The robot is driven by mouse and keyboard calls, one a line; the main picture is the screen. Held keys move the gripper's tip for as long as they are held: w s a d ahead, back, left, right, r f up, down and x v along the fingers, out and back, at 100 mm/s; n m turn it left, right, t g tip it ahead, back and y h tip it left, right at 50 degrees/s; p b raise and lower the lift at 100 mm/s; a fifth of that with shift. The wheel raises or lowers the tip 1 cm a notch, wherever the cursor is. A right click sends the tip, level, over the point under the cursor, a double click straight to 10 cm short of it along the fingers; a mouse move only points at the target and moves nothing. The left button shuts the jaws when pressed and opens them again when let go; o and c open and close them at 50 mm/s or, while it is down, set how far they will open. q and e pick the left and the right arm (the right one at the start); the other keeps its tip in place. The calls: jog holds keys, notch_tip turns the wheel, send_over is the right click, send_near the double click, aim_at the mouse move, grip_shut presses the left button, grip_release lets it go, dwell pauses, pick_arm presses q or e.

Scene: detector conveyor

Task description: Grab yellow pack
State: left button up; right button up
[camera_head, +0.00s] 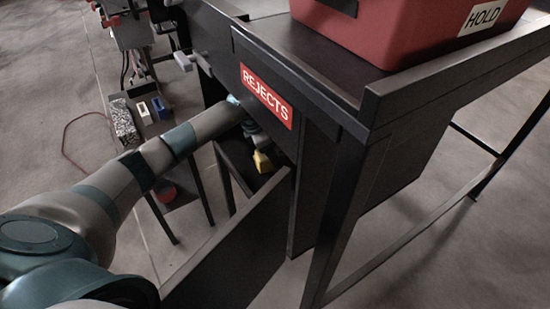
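The yellow pack (263,162) shows as a small yellow shape inside the dark bin below the red REJECTS sign (266,96). My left arm comes in from the left and reaches into this bin. My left gripper (257,145) is at the pack's upper side, pointing down. Its fingers are dark and too small to tell whether they are open or shut, or whether they touch the pack. The lower part of the bin is hidden behind its front panel (235,245). My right gripper is not in view.
A red box marked HOLD (410,30) stands on the dark table at the upper right. Left of the bin, a low shelf holds a speckled block (124,122), a white block (144,112) and a blue block (160,107).

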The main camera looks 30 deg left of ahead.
pick_arm(q)
jog(key=shift+d+f, duration=0.1)
jog(key=shift+f, duration=0.1)
dwell(0.3)
jog(key=shift+w, duration=0.1)
jog(key=c, duration=1.5)
jog(key=shift+r, duration=0.25)
